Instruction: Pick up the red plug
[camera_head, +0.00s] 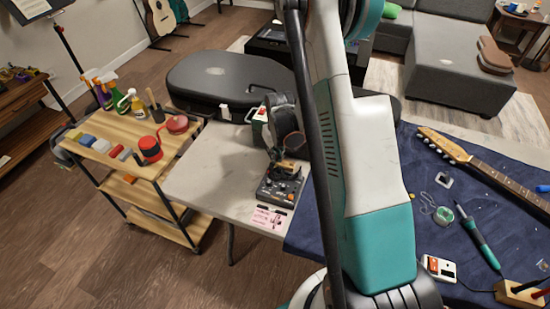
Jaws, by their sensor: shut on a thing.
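I cannot make out a red plug for certain in the head view. A round red and black item (150,149) and a dull red round item (178,124) lie on the wooden cart top (112,132) at the left, but neither is clearly a plug. My own white and teal arm rises through the middle of the view and leaves at the top. It hides part of the tables behind it.
A small device (281,188) and a pink card (268,218) lie on the grey table (205,180). A guitar neck (490,170) and a teal-handled tool (480,241) lie on the blue mat (415,160) at right. A black case (225,75) is behind. Floor at lower left is clear.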

